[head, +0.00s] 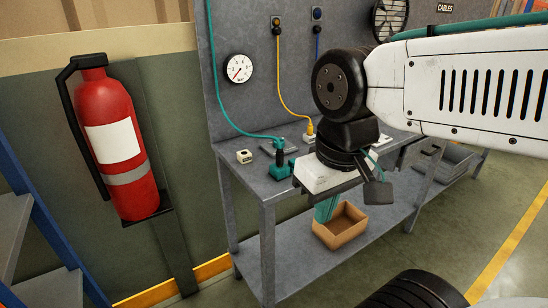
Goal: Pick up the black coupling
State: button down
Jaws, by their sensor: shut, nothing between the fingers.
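A small black piece (279,156), which may be the black coupling, stands upright at the end of the teal cable on the workbench, above a teal block (280,172). I cannot tell for sure that it is the coupling. My gripper (323,217) points down at the bench's front edge, to the right of and nearer than the black piece. Its teal fingers look shut and empty, and they are apart from the black piece. My arm's wrist hides part of the bench top behind it.
The grey workbench (245,183) has a pale block (244,157) at its left and a yellow cable (283,85) behind. An open cardboard box (352,238) sits on the lower shelf. A red fire extinguisher (112,145) hangs at left. Floor at right is clear.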

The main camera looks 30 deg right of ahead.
aim_at(280, 153)
jog(key=z, duration=0.5)
jog(key=k, duration=1.25)
jog(key=u, duration=0.2)
jog(key=i, duration=1.75)
jog(key=z, duration=0.75)
